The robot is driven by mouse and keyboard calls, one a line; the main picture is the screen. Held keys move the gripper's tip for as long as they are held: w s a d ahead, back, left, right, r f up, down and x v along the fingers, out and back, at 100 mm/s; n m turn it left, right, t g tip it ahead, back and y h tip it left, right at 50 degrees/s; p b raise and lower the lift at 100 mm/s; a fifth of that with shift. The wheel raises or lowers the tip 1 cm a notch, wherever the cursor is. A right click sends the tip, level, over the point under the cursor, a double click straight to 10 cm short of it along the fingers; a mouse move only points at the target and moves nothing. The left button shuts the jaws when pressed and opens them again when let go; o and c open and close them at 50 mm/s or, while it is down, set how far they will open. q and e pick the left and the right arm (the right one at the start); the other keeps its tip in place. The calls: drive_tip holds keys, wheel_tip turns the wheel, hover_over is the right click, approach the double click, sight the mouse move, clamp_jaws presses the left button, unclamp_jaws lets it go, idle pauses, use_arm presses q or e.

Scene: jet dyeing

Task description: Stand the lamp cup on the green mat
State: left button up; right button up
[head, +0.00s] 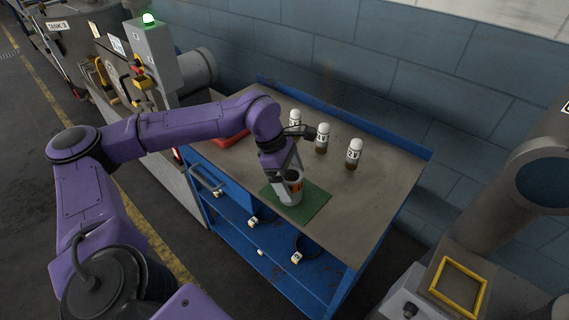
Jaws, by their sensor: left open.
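The lamp cup (291,193), a grey cup with an orange mark, stands upright on the green mat (314,206) on the trolley top, as far as I can see. My left gripper (287,177) is at the cup's upper part, with its fingers open around or beside the rim. The gripper hides part of the cup's top, so I cannot tell whether a finger touches it. My right gripper is not in view.
Several white-capped bottles (354,154) stand behind the mat on the blue trolley (428,157). A red object (232,140) lies at the left, partly behind my arm. The trolley top right of the mat is clear. A machine (152,60) with a green light stands at the left.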

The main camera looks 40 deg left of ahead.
use_arm(q)
drive_tip(key=v, duration=0.9)
drive_tip(key=shift+r, duration=0.3)
idle(1.1)
